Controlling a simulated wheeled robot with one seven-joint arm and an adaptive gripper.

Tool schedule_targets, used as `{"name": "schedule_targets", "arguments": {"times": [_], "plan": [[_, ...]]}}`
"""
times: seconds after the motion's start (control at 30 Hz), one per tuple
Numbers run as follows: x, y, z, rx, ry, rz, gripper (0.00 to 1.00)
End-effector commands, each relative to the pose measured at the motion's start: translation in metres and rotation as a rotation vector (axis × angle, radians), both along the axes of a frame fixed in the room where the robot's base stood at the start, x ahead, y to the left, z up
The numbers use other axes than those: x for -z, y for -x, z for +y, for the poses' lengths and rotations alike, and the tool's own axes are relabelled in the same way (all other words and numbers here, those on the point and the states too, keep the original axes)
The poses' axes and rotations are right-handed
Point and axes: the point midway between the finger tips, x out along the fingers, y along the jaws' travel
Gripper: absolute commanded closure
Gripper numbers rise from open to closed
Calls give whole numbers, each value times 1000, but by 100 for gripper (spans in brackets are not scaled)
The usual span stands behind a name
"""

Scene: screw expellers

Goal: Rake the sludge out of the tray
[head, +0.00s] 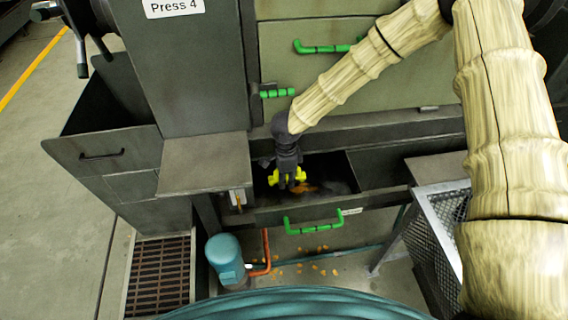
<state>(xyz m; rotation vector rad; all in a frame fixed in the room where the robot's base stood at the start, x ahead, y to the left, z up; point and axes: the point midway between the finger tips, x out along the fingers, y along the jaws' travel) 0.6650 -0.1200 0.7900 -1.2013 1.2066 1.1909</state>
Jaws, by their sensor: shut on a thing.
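The tray (368,204) is a dark, open drawer low in the press, with a green handle (313,222) on its front. Dark sludge (338,187) lies inside it, with an orange patch near my gripper. My gripper (287,180) has yellow fingers and points down into the left part of the tray. It is shut on a small dark thing; its shape is mostly hidden by the fingers, so I cannot tell whether it is a rake. I cannot tell whether it touches the sludge.
Orange bits (318,266) are scattered on the floor. A mesh-sided metal frame (440,235) stands right. A floor grate (158,275) lies left. Green handles (325,48) mark upper panels.

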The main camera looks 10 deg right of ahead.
Motion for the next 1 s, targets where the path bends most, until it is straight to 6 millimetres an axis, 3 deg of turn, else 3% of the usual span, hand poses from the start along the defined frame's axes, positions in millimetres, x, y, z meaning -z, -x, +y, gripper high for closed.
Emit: {"name": "schedule_targets", "arguments": {"times": [0.6, 1.0], "plan": [[-55, 3, -7, 10, 1, 3, 98], [-55, 3, -8, 10, 2, 3, 98]]}}
